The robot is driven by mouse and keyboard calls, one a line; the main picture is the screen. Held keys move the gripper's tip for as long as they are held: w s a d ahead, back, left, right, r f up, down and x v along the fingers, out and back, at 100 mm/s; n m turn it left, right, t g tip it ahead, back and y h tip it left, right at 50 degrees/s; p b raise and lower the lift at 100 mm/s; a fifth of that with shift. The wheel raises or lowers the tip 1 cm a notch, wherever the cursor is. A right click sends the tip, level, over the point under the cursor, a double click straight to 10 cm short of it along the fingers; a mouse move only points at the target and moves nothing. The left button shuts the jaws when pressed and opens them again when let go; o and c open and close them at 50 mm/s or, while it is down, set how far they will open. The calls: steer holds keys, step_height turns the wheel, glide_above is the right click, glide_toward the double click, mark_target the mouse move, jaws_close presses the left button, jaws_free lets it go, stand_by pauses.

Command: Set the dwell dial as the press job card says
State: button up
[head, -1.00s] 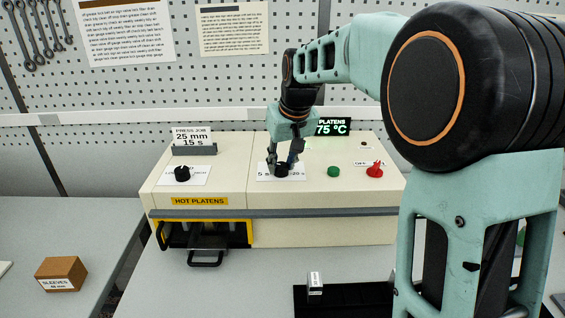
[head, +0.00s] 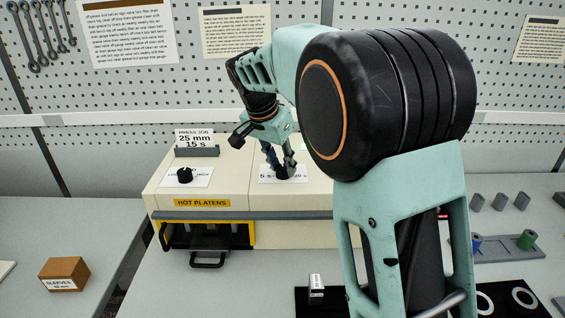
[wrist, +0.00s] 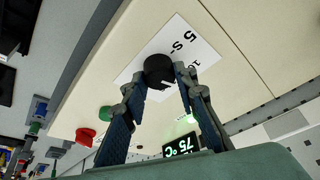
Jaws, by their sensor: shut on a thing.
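The press job card (head: 194,139) on top of the press reads "PRESS JOB 25 mm 15 s". The black dwell dial (head: 282,173) sits on a white scale plate (head: 265,174) marked 5 s at left and 20 s at right. My gripper (head: 278,167) is shut on the dial from above, its wrist tilted to the left. In the wrist view the dial (wrist: 157,67) shows between the two fingertips, with a small pale mark on its edge. The fingers partly cover the scale, so I cannot read the exact setting.
Another black dial (head: 184,175) sits left on the press, above the "HOT PLATENS" label (head: 202,203) and open platen bay. In the wrist view, a green button (wrist: 106,112), red knob (wrist: 85,137) and 75 °C display (wrist: 180,147) are near my fingers. My arm hides the press's right side.

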steer(key=m+p, duration=0.1)
steer(key=m, duration=0.1)
steer(key=m+g+h+p, duration=0.1)
steer(key=m, duration=0.1)
steer(key=shift+w+a+r, duration=0.1)
steer(key=shift+w+r, duration=0.05)
steer(key=shift+r, duration=0.05)
steer(key=shift+w+m+g+h+p, duration=0.15)
steer(key=shift+m+g+p, duration=0.35)
steer(key=shift+m, duration=0.4)
steer(key=shift+s+m+g+h+p, duration=0.15)
steer(key=shift+m+g+p, duration=0.15)
steer(key=shift+m+p, duration=0.5)
steer(key=shift+w+f+m, duration=0.1)
steer(key=shift+m, duration=0.3)
steer(key=o, duration=1.2)
steer(key=shift+c, duration=0.2)
steer(key=v, duration=1.2)
